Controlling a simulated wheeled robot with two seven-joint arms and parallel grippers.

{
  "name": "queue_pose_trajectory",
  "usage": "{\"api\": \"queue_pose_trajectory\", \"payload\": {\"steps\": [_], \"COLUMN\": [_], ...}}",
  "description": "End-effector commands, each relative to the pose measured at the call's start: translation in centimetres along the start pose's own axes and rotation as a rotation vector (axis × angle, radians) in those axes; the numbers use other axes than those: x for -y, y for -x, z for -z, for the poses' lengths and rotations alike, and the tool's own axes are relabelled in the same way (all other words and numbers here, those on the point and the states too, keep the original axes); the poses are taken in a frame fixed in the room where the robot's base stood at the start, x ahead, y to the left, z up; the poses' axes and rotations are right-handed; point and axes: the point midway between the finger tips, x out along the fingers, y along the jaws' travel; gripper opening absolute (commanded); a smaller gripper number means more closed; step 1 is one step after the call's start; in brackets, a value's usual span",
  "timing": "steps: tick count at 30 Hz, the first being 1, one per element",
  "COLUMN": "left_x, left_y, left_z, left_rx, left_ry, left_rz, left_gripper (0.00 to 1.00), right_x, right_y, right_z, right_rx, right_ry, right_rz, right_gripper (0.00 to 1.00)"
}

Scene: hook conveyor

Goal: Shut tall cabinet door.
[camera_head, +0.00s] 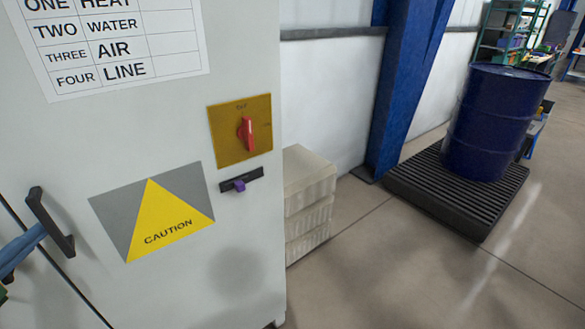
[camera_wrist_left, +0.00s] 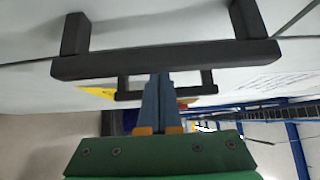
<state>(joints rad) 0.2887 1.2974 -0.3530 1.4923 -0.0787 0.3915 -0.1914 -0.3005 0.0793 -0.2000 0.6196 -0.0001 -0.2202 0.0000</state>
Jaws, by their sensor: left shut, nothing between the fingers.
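The tall cabinet (camera_head: 150,130) is pale grey and fills the left half of the head view. A dark seam runs down its face at the lower left, beside a black bar handle (camera_head: 62,238). My left gripper (camera_head: 34,238) comes in from the left edge, its blue fingers by the handle. In the left wrist view the fingers (camera_wrist_left: 158,90) are together and empty, their tips at the near black handle (camera_wrist_left: 165,62). I cannot tell whether they touch it. A second, smaller-looking handle (camera_wrist_left: 207,82) shows beyond. How far the door stands open is not clear. My right gripper is out of view.
The cabinet face carries a yellow caution sign (camera_head: 165,218) and a red switch on a yellow plate (camera_head: 258,140). Pale stacked blocks (camera_head: 308,215) stand beside it. A blue drum (camera_head: 492,120) stands on a black pallet (camera_head: 440,200). The floor at right is clear.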

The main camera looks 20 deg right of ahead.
Motion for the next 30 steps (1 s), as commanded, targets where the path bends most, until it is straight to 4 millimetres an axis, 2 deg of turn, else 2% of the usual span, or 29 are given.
{"api": "queue_pose_trajectory", "payload": {"steps": [3,8,9,10,12,16,21,26,28,29,30], "left_x": [-0.7,-0.8,0.1,1.4,1.7,1.5,0.7,0.1,-1.5,-2.8,-5.1], "left_y": [1.0,2.0,2.2,2.5,3.4,5.2,6.7,7.0,7.5,7.9,8.8], "left_z": [-0.3,0.2,0.4,0.3,0.3,0.3,0.3,0.3,-0.5,-1.2,-2.3], "left_rx": [0.008,-0.003,-0.009,-0.009,-0.009,-0.002,-0.003,0.000,0.044,0.083,0.152], "left_ry": [0.002,-0.002,-0.001,0.007,0.009,0.003,-0.001,-0.001,0.040,0.074,0.136], "left_rz": [-0.004,-0.008,-0.006,-0.003,-0.002,-0.001,0.001,0.000,-0.015,-0.029,-0.055], "left_gripper": [0.00,0.00,0.00,0.00,0.00,0.00,0.00,0.00,0.00,0.00,0.00], "right_x": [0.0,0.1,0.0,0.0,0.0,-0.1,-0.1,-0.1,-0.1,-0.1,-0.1], "right_y": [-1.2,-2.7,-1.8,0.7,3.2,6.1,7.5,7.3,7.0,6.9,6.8], "right_z": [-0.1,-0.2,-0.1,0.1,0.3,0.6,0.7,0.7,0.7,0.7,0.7], "right_rx": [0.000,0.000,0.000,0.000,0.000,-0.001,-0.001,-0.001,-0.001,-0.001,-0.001], "right_ry": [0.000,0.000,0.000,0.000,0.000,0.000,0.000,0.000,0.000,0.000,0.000], "right_rz": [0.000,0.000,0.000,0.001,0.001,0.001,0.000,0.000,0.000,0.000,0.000], "right_gripper": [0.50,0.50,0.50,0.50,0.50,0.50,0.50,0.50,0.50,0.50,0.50]}}
